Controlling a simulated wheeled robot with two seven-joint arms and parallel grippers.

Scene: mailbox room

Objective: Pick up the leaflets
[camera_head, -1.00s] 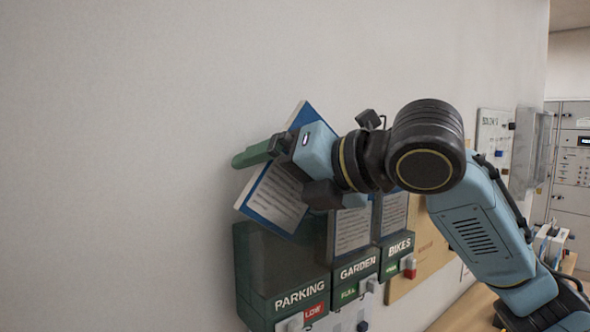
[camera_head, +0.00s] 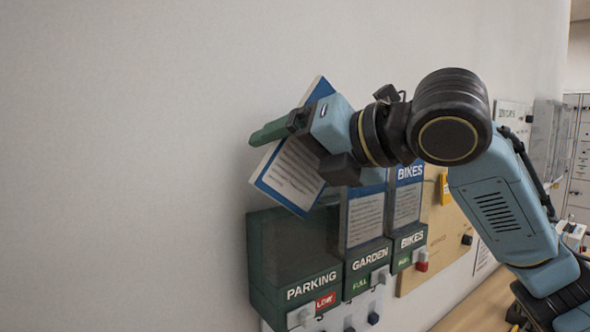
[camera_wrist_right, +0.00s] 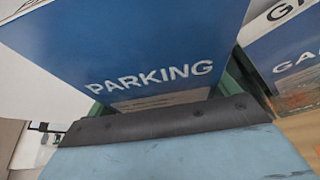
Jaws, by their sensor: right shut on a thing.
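My right gripper (camera_head: 315,150) is shut on a blue-and-white PARKING leaflet (camera_head: 293,178); I cannot tell how many sheets it holds. The leaflet is tilted, above the dark green PARKING pocket (camera_head: 297,291). In the right wrist view the leaflet's blue face with the word PARKING (camera_wrist_right: 150,75) fills the upper middle. A green bar (camera_head: 270,132) sticks out left of the gripper; I cannot tell what it belongs to. GARDEN leaflets (camera_head: 365,215) and BIKES leaflets (camera_head: 407,200) stand in the neighbouring pockets, partly behind my arm. My left gripper is out of view.
The pockets are on the wall. The PARKING pocket has a red LOW tag (camera_head: 326,301); the GARDEN pocket has a green FULL tag (camera_head: 360,284). A tan board (camera_head: 440,240) and a wooden ledge (camera_head: 478,305) are to the right. The wall at left is bare.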

